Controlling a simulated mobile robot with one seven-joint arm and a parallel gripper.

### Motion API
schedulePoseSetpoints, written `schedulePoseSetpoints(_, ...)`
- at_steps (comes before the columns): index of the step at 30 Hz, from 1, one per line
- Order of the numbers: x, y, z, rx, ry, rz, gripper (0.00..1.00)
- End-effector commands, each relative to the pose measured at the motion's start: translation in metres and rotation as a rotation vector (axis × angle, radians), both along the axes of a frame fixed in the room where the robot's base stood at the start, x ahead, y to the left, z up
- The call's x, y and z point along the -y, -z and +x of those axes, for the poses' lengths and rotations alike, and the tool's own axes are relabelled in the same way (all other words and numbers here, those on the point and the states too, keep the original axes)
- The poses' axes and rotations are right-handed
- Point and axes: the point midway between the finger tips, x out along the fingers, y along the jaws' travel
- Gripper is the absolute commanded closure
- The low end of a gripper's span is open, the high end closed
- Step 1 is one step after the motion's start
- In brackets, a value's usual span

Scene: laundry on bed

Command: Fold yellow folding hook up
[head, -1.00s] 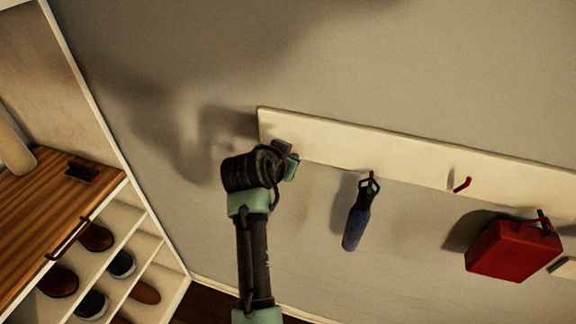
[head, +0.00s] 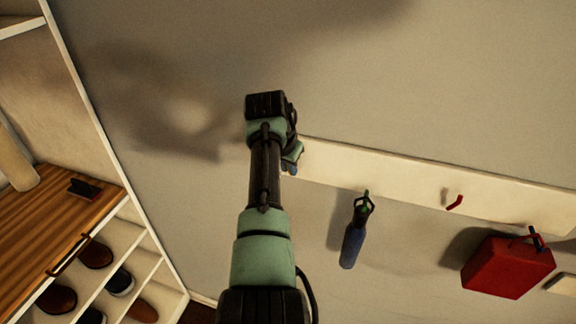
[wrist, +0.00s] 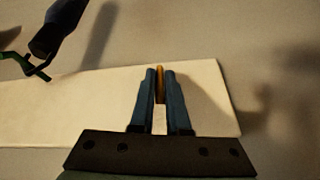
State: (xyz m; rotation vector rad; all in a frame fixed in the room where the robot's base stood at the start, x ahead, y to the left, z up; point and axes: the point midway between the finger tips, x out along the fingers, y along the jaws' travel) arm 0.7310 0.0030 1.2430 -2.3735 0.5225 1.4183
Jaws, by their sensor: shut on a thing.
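The yellow folding hook (wrist: 160,82) shows in the wrist view as a thin orange-yellow strip between my gripper's two blue fingers, in front of the white wall board (wrist: 75,105). My gripper (wrist: 160,75) is shut on it near the board's end. In the head view my arm hides the hook and most of my gripper, at the left end of the board (head: 400,178). Whether the hook is folded up or down cannot be told.
A blue bottle (head: 352,245) hangs from a green hook on the board. A red hook (head: 454,202) is bare. A red bag (head: 508,266) hangs farther right. A shelf with shoes (head: 95,254) and a wooden top (head: 45,230) stands at the left.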

Motion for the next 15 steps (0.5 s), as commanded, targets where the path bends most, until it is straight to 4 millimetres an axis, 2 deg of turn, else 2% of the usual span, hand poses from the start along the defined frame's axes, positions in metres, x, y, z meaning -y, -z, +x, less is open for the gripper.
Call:
schedulePoseSetpoints(13, 0.0015, 0.0004, -0.0003, -0.006, 0.004, 0.003, 1.0)
schedulePoseSetpoints(14, 0.0015, 0.0004, -0.0003, -0.006, 0.004, 0.003, 0.81)
schedulePoseSetpoints(15, 0.0015, 0.0004, -0.0003, -0.006, 0.004, 0.003, 0.73)
